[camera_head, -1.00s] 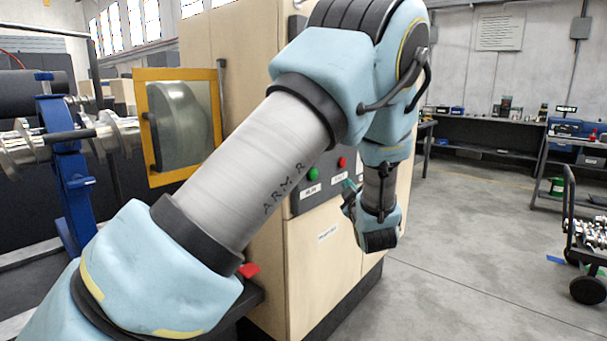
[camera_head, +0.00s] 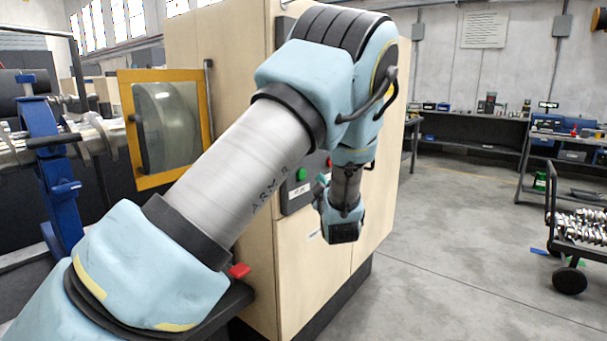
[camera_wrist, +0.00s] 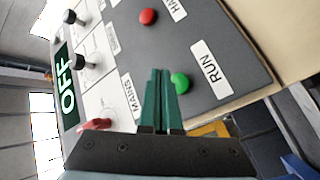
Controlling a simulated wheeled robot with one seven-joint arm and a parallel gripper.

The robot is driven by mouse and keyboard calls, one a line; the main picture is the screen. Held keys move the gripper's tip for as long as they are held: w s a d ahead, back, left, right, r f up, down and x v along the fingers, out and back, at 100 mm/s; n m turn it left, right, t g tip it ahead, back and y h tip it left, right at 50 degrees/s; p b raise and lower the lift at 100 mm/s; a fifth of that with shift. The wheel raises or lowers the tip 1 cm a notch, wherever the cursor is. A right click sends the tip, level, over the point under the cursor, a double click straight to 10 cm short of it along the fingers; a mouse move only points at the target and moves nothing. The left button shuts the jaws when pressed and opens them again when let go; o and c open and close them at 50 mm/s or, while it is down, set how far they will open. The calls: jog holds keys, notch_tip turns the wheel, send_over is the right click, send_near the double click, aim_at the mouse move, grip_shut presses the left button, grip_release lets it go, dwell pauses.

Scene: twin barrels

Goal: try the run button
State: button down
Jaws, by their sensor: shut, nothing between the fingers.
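The green run button (camera_wrist: 181,82) sits on the dark control panel (camera_wrist: 222,50) in the wrist view, beside a white label reading RUN (camera_wrist: 210,68). My gripper (camera_wrist: 161,72) is shut and empty, its green fingertips pointing at the panel just left of the button in the picture. I cannot tell whether the fingertips touch the panel. In the head view the green button (camera_head: 301,174) shows left of my wrist, and the panel (camera_head: 294,199) is partly hidden by my arm.
The panel also has a red button (camera_wrist: 148,17), black knobs (camera_wrist: 80,62), a red switch (camera_wrist: 97,124) and an OFF display (camera_wrist: 67,84). The panel is on a wooden cabinet (camera_head: 290,275). A cart (camera_head: 580,240) stands at right.

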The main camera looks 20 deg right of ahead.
jog(key=shift+w+a+b, duration=0.35)
jog(key=shift+w+b, duration=0.05)
jog(key=shift+w, duration=0.25)
jog(key=shift+w+a+b, duration=0.35)
jog(key=shift+w, duration=0.25)
jog(key=shift+w+a+f, duration=0.1)
jog(key=shift+w, duration=0.05)
dwell(1.1)
jog(key=shift+w+a+b, duration=0.1)
jog(key=shift+w+b, duration=0.15)
jog(key=shift+b, duration=0.3)
jog(key=shift+w+a+b, duration=0.25)
jog(key=shift+w+b, duration=0.1)
jog(key=shift+w, duration=0.1)
dwell(0.8)
jog(key=shift+s, duration=0.1)
jog(key=shift+s+d+b, duration=0.35)
jog(key=shift+s+d, duration=0.05)
jog(key=shift+s, duration=0.35)
